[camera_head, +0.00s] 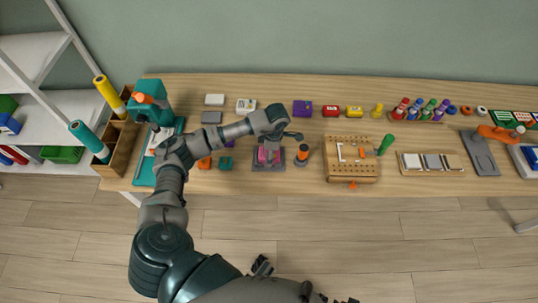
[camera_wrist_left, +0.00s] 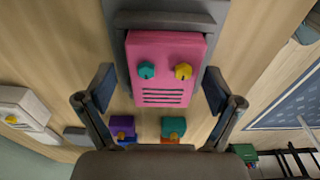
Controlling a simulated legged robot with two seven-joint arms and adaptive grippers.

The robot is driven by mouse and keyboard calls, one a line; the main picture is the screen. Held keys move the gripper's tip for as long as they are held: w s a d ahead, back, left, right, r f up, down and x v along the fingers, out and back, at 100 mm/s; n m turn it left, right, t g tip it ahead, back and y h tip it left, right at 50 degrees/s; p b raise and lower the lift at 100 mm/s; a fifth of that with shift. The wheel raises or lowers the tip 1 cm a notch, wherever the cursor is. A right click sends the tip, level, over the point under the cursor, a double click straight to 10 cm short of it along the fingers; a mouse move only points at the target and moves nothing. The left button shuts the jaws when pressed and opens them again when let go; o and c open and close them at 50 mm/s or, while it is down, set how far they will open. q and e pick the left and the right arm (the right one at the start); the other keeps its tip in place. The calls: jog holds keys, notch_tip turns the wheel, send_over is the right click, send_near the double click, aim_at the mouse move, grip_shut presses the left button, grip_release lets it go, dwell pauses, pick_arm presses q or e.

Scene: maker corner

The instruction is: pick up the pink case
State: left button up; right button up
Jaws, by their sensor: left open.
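The pink case (camera_head: 268,156) is on a dark grey stand (camera_head: 258,167) near the table's front edge, partly hidden by my left gripper (camera_head: 281,137) in the head view. In the left wrist view the pink case (camera_wrist_left: 165,65) shows a teal knob, a yellow knob and dark slots, with the grey stand (camera_wrist_left: 118,20) around its far end. My left gripper (camera_wrist_left: 158,92) is open and empty, with one finger on each side of the case and a gap on both sides. I cannot tell how far above the case it is. My right gripper is not recognisable in view.
An orange-and-dark knob (camera_head: 302,154) stands close right of the case. Small teal (camera_head: 226,163) and orange blocks lie to its left. A wooden pegboard (camera_head: 338,175) is farther right. Purple (camera_head: 302,108), red and yellow boxes stand behind. A teal machine (camera_head: 150,98) is at the left.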

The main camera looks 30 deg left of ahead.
pick_arm(q)
jog(key=shift+a+f, duration=0.15)
jog(key=shift+f, duration=0.15)
jog(key=shift+d+r, duration=0.1)
jog(key=shift+d, duration=0.1)
jog(key=shift+c, duration=0.3)
jog(key=shift+d, duration=0.25)
jog(key=c, duration=1.2)
jog(key=shift+c, duration=0.8)
jog(key=shift+a+r, duration=0.1)
jog(key=shift+a, duration=0.1)
